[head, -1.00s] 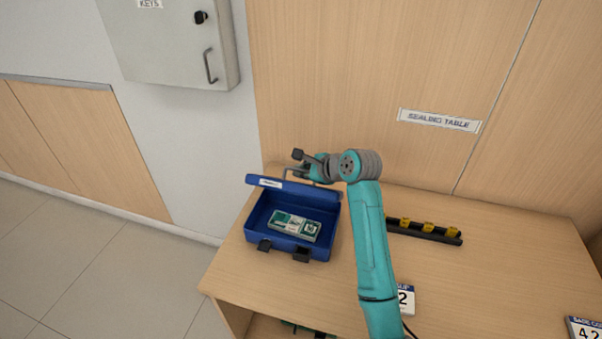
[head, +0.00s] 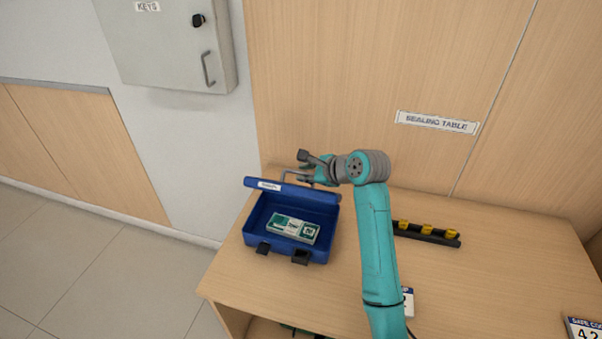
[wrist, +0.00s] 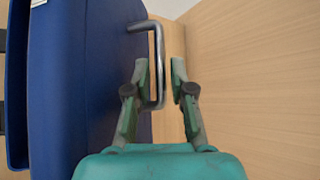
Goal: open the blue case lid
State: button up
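The blue case (head: 258,222) stands on the left of the table. Its lid (head: 275,188) stands raised at the back, seen nearly edge-on with a white label, and the case's inside shows. In the wrist view the lid (wrist: 85,80) is a blue panel at left with a grey metal bar handle (wrist: 159,65). My gripper (wrist: 160,68) is open at the handle, its two green fingers apart with the bar between them. I see a gap between the right finger and the bar. In the head view my gripper (head: 304,168) is behind the lid's right part.
Green-and-white banknote bundles (head: 295,228) lie in the case. Two dark latches (head: 300,257) are on its front. A black rack with yellow pieces (head: 427,231) lies to the right of my arm. The wooden wall stands close behind; the table's right side is mostly clear.

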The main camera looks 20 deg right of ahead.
jog(key=v, duration=0.9)
jog(key=shift+s, duration=0.15)
